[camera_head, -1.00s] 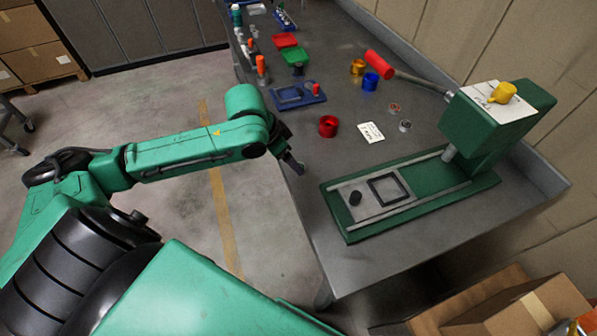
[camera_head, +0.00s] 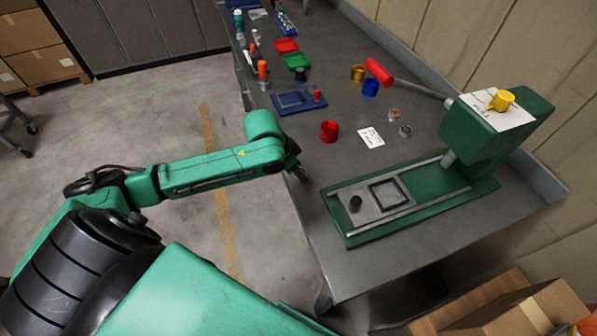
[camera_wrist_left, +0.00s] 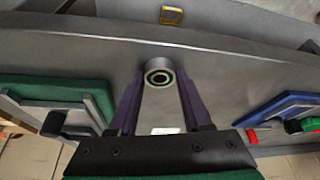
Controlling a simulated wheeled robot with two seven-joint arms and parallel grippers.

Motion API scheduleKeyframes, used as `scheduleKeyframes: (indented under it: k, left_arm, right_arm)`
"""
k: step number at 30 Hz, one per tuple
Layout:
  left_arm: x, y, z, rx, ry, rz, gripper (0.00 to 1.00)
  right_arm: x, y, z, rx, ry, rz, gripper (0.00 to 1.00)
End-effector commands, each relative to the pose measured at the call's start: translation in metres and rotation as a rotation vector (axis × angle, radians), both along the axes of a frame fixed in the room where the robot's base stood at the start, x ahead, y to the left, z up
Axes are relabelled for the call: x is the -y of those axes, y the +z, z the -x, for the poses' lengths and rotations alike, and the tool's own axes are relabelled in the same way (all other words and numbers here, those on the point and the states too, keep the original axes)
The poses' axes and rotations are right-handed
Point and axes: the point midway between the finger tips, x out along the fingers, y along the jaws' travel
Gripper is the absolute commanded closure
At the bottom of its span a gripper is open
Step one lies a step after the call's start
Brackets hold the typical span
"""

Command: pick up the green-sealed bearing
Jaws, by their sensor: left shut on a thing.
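My left gripper (camera_wrist_left: 158,85) is shut on a small round bearing (camera_wrist_left: 158,77) with a grey metal rim and a green ring around its dark bore. The bearing sits between the two dark fingertips in the left wrist view. In the head view my left gripper (camera_head: 300,173) is at the near left edge of the grey bench, and the bearing in it cannot be made out. Two other small ring-shaped parts, one reddish (camera_head: 394,114) and one grey (camera_head: 405,130), lie on the bench. My right gripper is not in view.
A green press (camera_head: 485,130) with a red-handled lever stands on the right of the bench (camera_head: 300,215). A red cup (camera_head: 329,131), a white card (camera_head: 371,137) and a blue tray (camera_head: 292,103) lie left of it. Cardboard boxes (camera_head: 515,310) are at lower right.

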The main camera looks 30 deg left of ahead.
Motion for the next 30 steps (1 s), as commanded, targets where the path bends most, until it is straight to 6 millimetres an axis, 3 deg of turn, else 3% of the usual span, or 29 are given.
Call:
scheduleKeyframes:
  k: [5,8,11,18,21,25,30]
  left_arm:
    - [0.000,0.011,-0.001,0.003,0.000,0.001,1.00]
    - [0.000,0.027,-0.001,0.005,0.000,-0.001,1.00]
    - [0.000,0.055,-0.002,0.008,-0.001,-0.002,1.00]
    - [0.000,0.148,-0.002,0.012,0.000,0.001,1.00]
    - [0.000,0.175,-0.001,0.009,0.000,0.001,1.00]
    - [0.000,0.196,-0.001,0.004,0.000,0.002,1.00]
    - [0.000,0.201,0.000,0.000,0.001,0.000,1.00]
  right_arm:
    - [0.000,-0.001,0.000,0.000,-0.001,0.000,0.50]
    - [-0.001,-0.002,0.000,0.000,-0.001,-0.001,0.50]
    - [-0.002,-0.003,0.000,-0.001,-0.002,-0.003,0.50]
    - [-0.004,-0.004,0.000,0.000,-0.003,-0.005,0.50]
    - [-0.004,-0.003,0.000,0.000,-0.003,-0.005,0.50]
    - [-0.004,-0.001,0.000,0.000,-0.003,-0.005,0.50]
    - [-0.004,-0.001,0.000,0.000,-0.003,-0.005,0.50]
